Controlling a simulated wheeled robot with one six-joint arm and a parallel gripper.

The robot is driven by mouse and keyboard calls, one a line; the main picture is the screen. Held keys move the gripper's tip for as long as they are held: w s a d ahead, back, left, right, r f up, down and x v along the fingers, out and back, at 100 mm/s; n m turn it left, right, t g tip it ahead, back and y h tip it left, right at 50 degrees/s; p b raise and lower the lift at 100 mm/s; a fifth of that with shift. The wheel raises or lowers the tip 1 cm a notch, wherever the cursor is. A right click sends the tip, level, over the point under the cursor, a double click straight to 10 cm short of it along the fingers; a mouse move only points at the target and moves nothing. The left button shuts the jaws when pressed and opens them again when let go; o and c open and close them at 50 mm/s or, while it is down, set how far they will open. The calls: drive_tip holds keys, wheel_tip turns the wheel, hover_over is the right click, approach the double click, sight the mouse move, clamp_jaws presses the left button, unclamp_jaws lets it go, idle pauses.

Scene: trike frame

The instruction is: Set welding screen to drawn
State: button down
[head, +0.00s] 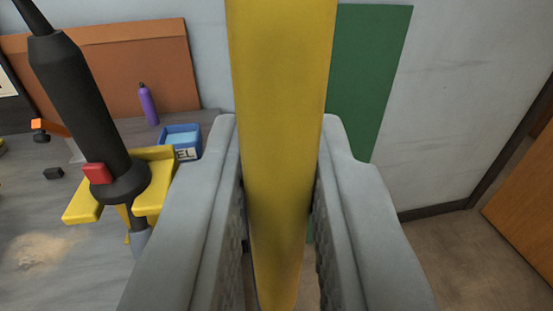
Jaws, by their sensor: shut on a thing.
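My gripper (279,165) has its two grey fingers closed on a wide yellow upright bar (282,70). The bar runs from the top edge of the view down between the fingers. A flat green panel (370,80), which looks like the welding screen, stands upright behind the bar and to its right. Its left part is hidden by the bar and its lower part by my right finger. I cannot tell whether the bar is joined to the panel, or how far the screen is drawn.
At left, a grey bench (45,215) holds a black torch-like tool (80,105) on a yellow holder (160,180), a blue bin (183,140) and a purple bottle (148,103). An orange-brown door or panel (525,195) is at right. Bare floor (450,255) shows at lower right.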

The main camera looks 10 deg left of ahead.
drive_tip(key=c, duration=1.4)
unclamp_jaws()
drive_tip(key=shift+s, duration=0.2)
drive_tip(key=shift+c, duration=0.2)
drive_tip(key=shift+s+d, duration=0.1)
drive_tip(key=s+d, duration=0.2)
drive_tip(key=s, duration=1.5)
drive_tip(key=shift+r, duration=0.1)
drive_tip(key=s+a+r+h, duration=0.1)
drive_tip(key=s+a+r, duration=0.3)
drive_tip(key=s, duration=0.4)
drive_tip(key=s+a+r+m+h, duration=0.1)
drive_tip(key=s+a+r, duration=0.3)
drive_tip(key=s+r, duration=0.3)
drive_tip(key=shift+s+r, duration=0.15)
drive_tip(key=shift+s, duration=0.4)
